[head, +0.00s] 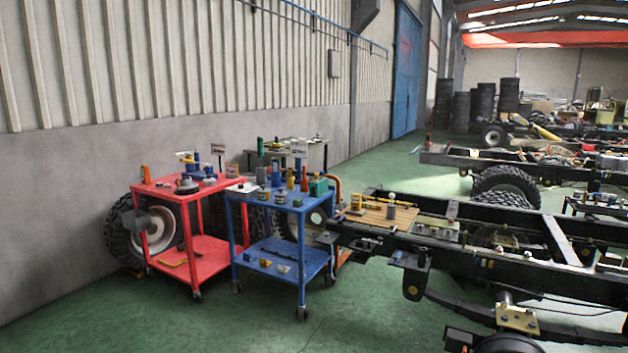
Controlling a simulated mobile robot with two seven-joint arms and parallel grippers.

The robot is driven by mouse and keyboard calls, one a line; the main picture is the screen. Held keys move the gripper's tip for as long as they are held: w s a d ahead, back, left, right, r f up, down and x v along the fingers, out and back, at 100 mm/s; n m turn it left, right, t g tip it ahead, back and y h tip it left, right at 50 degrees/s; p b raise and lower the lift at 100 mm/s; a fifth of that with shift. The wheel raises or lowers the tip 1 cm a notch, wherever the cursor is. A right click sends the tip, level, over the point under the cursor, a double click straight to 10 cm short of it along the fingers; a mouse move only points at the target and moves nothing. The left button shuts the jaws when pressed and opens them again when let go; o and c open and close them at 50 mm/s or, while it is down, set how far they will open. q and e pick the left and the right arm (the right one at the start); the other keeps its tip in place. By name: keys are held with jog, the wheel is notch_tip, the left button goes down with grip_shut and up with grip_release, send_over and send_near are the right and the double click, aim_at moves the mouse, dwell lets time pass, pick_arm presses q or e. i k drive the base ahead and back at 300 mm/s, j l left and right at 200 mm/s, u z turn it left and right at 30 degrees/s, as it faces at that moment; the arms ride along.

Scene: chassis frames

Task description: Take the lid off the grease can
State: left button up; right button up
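Neither of my grippers shows in the head view. A small yellow can-like item (356,202) stands on a wooden board (381,217) laid across the near chassis frame. Several small cans and bottles also stand on the blue cart (290,205) and the red cart (190,184). At this distance I cannot tell which of them is the grease can, nor make out its lid.
The near black chassis frame (480,262) juts out to the right of the blue cart. A large tyre (122,232) stands behind the red cart. A further table (318,152) stands near the wall. The green floor (200,325) in front of the carts is clear.

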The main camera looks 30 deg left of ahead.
aim_at(263, 190)
jog(key=i+j+u, duration=0.25)
jog(key=i+j, duration=0.9)
jog(key=j, duration=0.15)
jog(key=i+j+u, duration=0.2)
jog(key=i+j, duration=0.8)
jog(key=i, duration=0.25)
